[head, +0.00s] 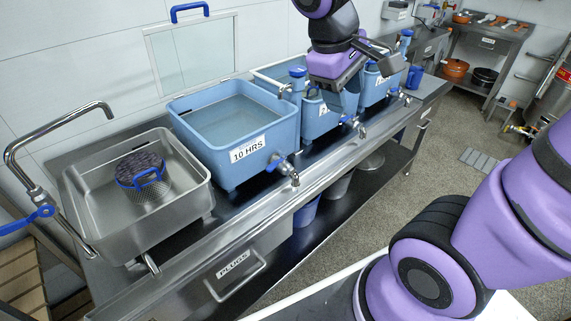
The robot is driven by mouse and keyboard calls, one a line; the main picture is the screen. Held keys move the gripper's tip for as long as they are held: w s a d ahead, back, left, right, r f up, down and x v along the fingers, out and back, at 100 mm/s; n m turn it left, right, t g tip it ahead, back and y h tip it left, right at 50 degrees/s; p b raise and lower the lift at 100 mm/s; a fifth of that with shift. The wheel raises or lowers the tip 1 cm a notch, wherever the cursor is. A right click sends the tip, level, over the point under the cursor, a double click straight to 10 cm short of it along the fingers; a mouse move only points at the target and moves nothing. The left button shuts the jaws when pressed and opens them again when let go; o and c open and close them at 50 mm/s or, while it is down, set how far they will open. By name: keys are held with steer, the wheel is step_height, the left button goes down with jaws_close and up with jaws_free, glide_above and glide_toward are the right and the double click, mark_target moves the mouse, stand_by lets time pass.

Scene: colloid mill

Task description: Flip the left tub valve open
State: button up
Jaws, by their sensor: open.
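The leftmost blue tub (182,111) is labelled "10 HRS" and holds liquid. Its valve (282,165) sticks out low on the tub's right-hand front side, with a blue handle and a metal spout. Whether the handle is turned open or closed is too small to tell. My gripper (362,88) is open, above and in front of the middle and right tubs, up and to the right of the left tub's valve and apart from it. It hides part of the middle tub (314,118).
A steel sink (82,200) with a perforated blue-rimmed basket (140,172) and a blue-handled faucet (43,211) stand at left. More valves (351,121) line the steel counter's front. A drawer marked "PLUGS" (236,270) is below. Space above the left valve is clear.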

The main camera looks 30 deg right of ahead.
steer(key=w+f+n+g+h, duration=0.2)
steer(key=w+f+n+h, duration=0.2)
steer(key=w+f, duration=0.2)
steer(key=n+t+h, duration=0.7)
steer(key=n+t, duration=0.4)
steer(key=n, duration=0.5)
glide_toward(267, 170)
steer(key=d, duration=0.1)
steer(key=x, duration=1.1)
steer(key=shift+w+d, duration=0.1)
steer(key=shift+w, duration=0.2)
jaws_close()
